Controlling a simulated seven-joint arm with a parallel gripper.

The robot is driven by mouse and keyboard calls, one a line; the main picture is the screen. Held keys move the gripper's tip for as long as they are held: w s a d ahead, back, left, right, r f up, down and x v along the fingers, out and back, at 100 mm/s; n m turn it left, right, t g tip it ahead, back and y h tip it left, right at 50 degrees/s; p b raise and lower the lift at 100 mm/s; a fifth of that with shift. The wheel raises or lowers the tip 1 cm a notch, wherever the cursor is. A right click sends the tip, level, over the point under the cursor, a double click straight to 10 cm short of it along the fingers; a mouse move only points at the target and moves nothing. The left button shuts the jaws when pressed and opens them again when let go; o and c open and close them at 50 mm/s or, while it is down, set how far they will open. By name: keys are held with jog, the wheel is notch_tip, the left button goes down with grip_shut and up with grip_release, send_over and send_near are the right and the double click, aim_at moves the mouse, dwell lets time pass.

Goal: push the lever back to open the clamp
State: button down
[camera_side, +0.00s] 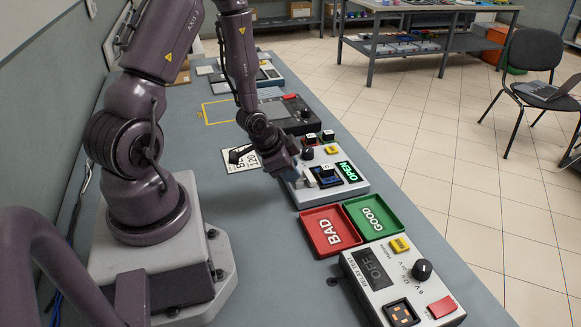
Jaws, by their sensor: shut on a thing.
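The clamp unit (357,188) is a pale box on the bench. Its display (347,171) shows OPEN in green. A blue and black clamp seat (326,176) with a small white-topped part sits beside the display. My gripper (287,172) is low at the unit's left end, shut on the lever. The lever itself and my fingertips are small and mostly hidden by the gripper body, so the lever's exact angle cannot be told.
A red BAD tray (316,246) and a green GOOD tray (354,224) stand in front of the unit, both empty. A relay tester (350,262) is nearer the camera. A label plate (231,165) with a black part lies left of my gripper. A dark box (290,123) stands behind.

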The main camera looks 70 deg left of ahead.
dwell(0.3)
jog(key=c, duration=0.9)
grip_release()
jog(key=shift+r, duration=0.1)
jog(key=shift+s+r, duration=0.2)
jog(key=shift+r, duration=0.05)
jog(key=r, duration=0.4)
jog(key=s+r, duration=0.1)
jog(key=r, duration=0.1)
jog(key=shift+r, duration=0.35)
jog(key=shift+d+r, duration=0.1)
jog(key=shift+r, duration=1)
jog(key=shift+s, duration=0.1)
